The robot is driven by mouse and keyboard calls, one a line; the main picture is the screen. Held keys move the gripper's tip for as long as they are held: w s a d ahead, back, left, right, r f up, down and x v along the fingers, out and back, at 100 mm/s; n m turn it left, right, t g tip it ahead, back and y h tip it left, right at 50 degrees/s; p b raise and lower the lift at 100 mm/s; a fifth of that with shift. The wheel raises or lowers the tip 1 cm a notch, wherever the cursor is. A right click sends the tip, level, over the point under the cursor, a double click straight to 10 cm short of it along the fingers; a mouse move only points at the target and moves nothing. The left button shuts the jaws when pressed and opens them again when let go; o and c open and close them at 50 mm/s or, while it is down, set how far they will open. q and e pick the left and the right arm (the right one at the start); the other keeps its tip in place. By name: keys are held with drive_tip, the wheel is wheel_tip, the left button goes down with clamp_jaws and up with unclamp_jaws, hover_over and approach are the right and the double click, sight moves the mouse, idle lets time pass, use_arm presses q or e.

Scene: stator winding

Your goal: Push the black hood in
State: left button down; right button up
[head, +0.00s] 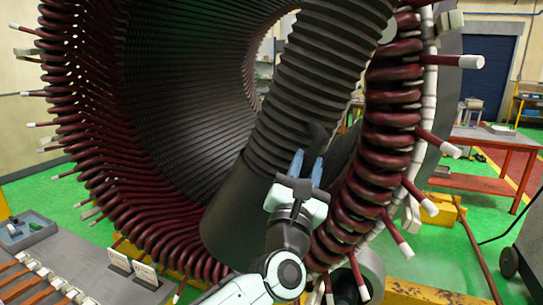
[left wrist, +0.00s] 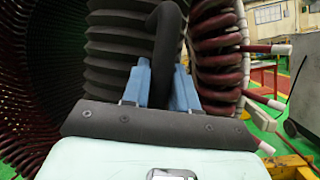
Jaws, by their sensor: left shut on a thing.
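The black hood (head: 318,62) is a long ribbed tube with a smooth wide lower end (head: 240,212). It lies tilted across the opening of the stator (head: 180,75), which has dark red coils around its rim. A curved black handle (head: 317,136) stands out from the hood. My left gripper (head: 307,166) is shut on this handle with its blue fingers. In the left wrist view the handle (left wrist: 168,42) rises between the two fingers (left wrist: 161,82), with the ribbed hood (left wrist: 112,45) behind. The hood's far end is hidden. My right gripper is not in view.
Dark red coil ends (head: 392,122) with white-tipped leads stick out close to the right of my left gripper. A grey bench (head: 95,265) with parts is at lower left. A red table (head: 487,150) stands at the right. Green floor lies between.

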use_arm(q)
drive_tip(key=shift+s+d+r, duration=0.3)
drive_tip(key=shift+s+d, duration=0.05)
drive_tip(key=c, duration=1)
unclamp_jaws()
drive_tip(key=shift+f, duration=0.1)
drive_tip(key=shift+w+f, duration=0.1)
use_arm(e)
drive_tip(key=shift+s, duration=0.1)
use_arm(q)
drive_tip(key=shift+f, duration=0.1)
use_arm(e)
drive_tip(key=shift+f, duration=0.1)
use_arm(q)
drive_tip(key=shift+s+a+f+b, duration=0.1)
drive_tip(key=shift+s+f+b, duration=0.1)
drive_tip(key=shift+f+b, duration=0.1)
drive_tip(key=b+v, duration=0.6)
drive_tip(key=v, duration=0.6)
drive_tip(key=shift+s, duration=0.45)
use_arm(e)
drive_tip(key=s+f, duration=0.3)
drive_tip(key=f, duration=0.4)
